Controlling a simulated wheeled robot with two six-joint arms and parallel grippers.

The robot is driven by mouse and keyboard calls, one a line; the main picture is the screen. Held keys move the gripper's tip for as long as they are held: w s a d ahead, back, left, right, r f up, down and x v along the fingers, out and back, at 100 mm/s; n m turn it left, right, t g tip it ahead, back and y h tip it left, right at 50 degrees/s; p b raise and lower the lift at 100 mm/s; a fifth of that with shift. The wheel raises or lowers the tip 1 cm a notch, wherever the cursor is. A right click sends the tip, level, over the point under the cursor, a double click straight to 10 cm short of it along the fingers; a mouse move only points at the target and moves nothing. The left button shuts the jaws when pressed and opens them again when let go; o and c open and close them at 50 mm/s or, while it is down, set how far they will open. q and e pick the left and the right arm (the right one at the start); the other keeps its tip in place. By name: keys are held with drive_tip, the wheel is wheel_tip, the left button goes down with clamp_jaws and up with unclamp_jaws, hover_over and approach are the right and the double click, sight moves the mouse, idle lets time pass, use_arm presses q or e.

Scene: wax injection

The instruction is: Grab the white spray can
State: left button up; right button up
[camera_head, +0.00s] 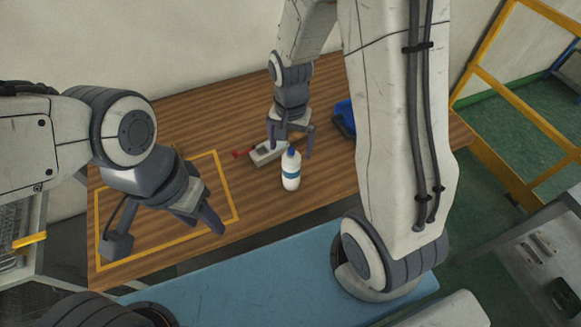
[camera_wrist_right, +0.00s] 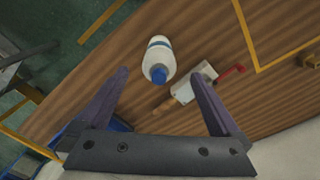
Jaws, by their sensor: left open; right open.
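The white spray can (camera_head: 291,171) is a white bottle with a blue cap and a blue band. It stands upright on the wooden table. My right gripper (camera_head: 290,148) is open, above and just behind the can in the head view. In the right wrist view the can (camera_wrist_right: 160,52) lies beyond the open fingers of my right gripper (camera_wrist_right: 162,88), roughly between their lines, with nothing held. My left gripper (camera_head: 165,240) is open and empty over the yellow outlined area at the left.
A grey-white device with a red handle (camera_head: 267,153) sits close behind the can; it also shows in the wrist view (camera_wrist_right: 196,84). A blue bin (camera_head: 342,118) is at the back right. A yellow outline (camera_head: 228,190) marks the left of the wooden table (camera_head: 210,115).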

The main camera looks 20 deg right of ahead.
sight(291, 159)
wheel_tip(291, 159, down, 5)
drive_tip(key=shift+d+f+p, duration=0.1)
drive_tip(key=shift+d+p, duration=0.05)
drive_tip(key=shift+p, duration=0.6)
drive_tip(key=shift+w+f, duration=0.1)
drive_tip(key=shift+f, duration=0.3)
clamp_jaws()
